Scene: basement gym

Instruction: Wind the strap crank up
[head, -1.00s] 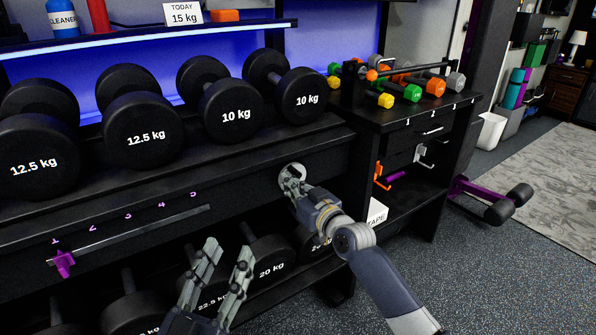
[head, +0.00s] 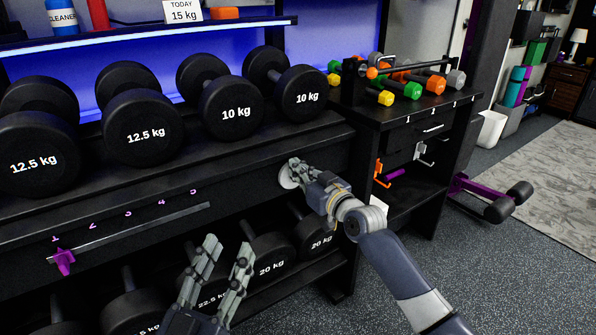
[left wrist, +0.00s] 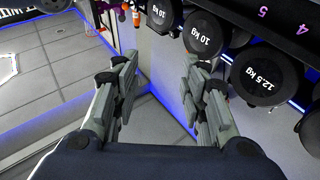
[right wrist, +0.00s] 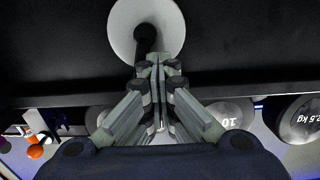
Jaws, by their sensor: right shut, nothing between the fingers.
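The crank shows as a pale round disc (head: 285,180) on the rack's dark front board, below the 10 kg dumbbells. In the right wrist view the disc (right wrist: 125,25) has a dark handle (right wrist: 145,36) standing out from it. My right gripper (head: 294,165) is in front of the disc and hides much of it in the head view. Its fingers (right wrist: 158,64) are shut with nothing between them, close by the handle's end; I cannot tell whether they touch it. My left gripper (head: 228,243) is open and empty, low in front of the lower dumbbells. No strap is clearly seen.
Heavy dumbbells (head: 140,132) line the upper shelf, with more (head: 272,255) below. A purple slider (head: 64,261) sits on a rail marked 1 to 5. An orange hook (head: 379,172) and a pale hook (head: 421,152) are on the right cabinet.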

